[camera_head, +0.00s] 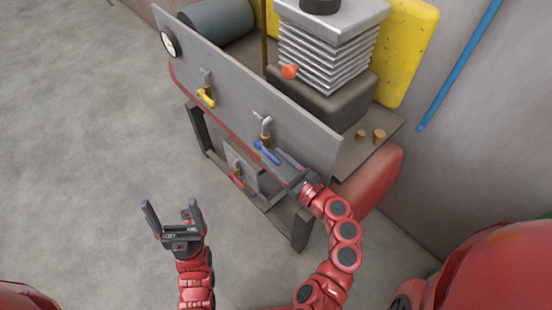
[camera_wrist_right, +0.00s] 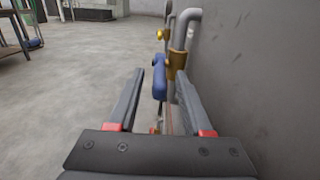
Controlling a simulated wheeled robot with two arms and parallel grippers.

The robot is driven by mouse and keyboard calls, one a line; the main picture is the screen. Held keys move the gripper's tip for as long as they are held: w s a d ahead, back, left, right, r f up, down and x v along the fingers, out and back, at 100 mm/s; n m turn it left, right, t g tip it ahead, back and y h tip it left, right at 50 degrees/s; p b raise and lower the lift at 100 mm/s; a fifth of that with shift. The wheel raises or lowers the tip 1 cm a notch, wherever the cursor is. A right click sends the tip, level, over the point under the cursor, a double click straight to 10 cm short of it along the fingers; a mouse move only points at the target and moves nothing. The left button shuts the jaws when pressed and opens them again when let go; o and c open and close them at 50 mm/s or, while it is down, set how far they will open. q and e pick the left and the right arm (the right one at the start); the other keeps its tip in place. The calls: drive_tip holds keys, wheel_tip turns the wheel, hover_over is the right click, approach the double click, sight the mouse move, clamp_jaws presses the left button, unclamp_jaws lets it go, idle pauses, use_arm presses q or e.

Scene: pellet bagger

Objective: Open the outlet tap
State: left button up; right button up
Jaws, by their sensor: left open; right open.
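A tap with a blue lever handle (camera_head: 266,151) and a bent grey pipe sits on the right part of the grey panel (camera_head: 230,92). A second tap with a yellow handle (camera_head: 206,97) is further left on the panel. My right gripper (camera_head: 277,158) is open at the blue handle. In the right wrist view the blue handle (camera_wrist_right: 160,82) stands between the two open fingers, with its brass valve body (camera_wrist_right: 177,61) just beyond. I cannot tell whether a finger touches it. My left gripper (camera_head: 171,208) is open and empty over the floor at the left.
A red handle (camera_head: 238,179) sits on a small grey plate low under the panel. A pressure gauge (camera_head: 171,43), a grey cylinder (camera_head: 217,17) and a bellows unit (camera_head: 322,55) with an orange knob are above. The floor (camera_head: 75,125) at the left is clear.

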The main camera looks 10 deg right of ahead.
clamp_jaws()
idle(1.4)
